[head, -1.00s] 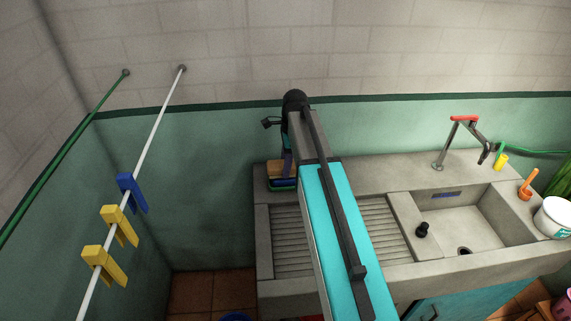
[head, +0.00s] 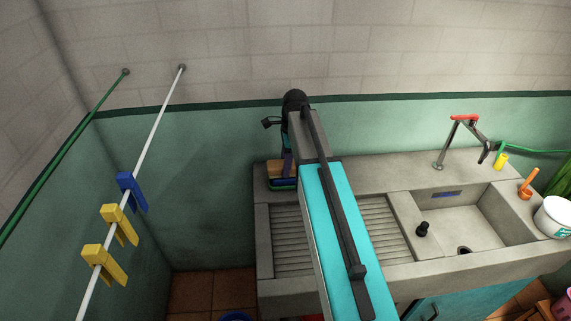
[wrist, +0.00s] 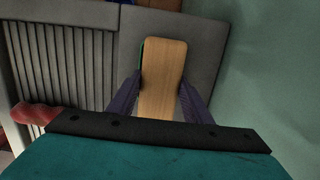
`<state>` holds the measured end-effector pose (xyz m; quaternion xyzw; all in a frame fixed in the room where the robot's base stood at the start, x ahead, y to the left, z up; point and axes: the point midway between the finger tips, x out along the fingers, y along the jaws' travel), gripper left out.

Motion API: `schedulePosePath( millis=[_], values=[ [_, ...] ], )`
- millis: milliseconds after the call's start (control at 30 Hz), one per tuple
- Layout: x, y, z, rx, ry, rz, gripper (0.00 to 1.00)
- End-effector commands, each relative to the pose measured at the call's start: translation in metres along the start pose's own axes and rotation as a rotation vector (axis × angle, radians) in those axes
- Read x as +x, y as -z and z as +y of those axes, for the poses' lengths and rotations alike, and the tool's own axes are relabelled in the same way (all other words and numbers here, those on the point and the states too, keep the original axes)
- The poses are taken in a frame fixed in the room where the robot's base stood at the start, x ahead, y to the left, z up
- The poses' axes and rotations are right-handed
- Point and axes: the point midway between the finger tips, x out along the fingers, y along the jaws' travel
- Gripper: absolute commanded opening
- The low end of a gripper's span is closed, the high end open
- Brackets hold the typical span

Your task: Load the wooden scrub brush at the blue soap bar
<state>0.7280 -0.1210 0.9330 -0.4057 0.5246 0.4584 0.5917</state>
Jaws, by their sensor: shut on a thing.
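The wooden scrub brush (wrist: 164,62) shows as a long light-wood block in the wrist view. My gripper (wrist: 160,92) has a purple finger on each side of it and is shut on it. In the head view the brush (head: 275,169) shows at the back left of the sink counter, beside my gripper (head: 288,166).
A ribbed concrete washboard (head: 382,232) and a basin (head: 465,225) lie to the right. A tap (head: 438,160), an orange scoop (head: 525,190) and a white bucket (head: 555,217) stand further right. A white rod (head: 154,120) with clothes pegs (head: 120,226) is at left. The green wall (head: 210,180) is close behind.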

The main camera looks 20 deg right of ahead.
Motion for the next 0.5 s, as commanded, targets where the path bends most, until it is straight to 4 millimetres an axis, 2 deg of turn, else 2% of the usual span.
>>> schedulePosePath(
  millis=[500],
  values=[
    [0.0041, 0.0005, -0.0001, 0.0, 0.0, 0.0, 0.27]
  ],
)
